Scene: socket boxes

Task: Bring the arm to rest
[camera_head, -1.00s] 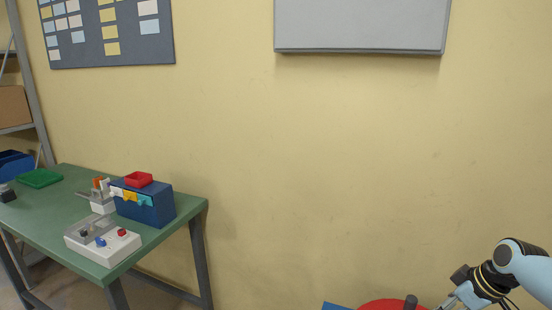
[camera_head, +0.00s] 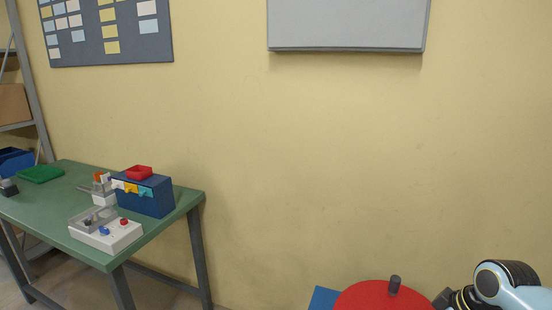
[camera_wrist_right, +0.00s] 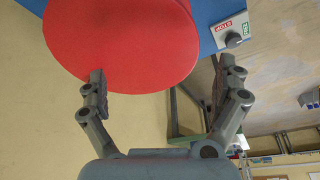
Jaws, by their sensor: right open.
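My right arm (camera_head: 500,285) is at the bottom right corner of the head view, and its gripper is hidden or cut off there. In the right wrist view my right gripper (camera_wrist_right: 160,72) is open with nothing between its fingers. A large red disc (camera_head: 365,299) with a dark upright handle (camera_head: 395,285) shows left of the arm in the head view. The red disc (camera_wrist_right: 120,40) also shows beyond the fingertips in the wrist view, overlapping the left finger's tip in the picture. I cannot tell if they touch. My left gripper is out of view.
A blue panel (camera_head: 322,298) lies behind the disc; the wrist view shows its knob (camera_wrist_right: 233,40) and a STOP/FREE label. A green table (camera_head: 60,205) at left carries a blue drawer box (camera_head: 155,200), red tray (camera_head: 139,172) and white control box (camera_head: 108,237). Plain wall fills the middle.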

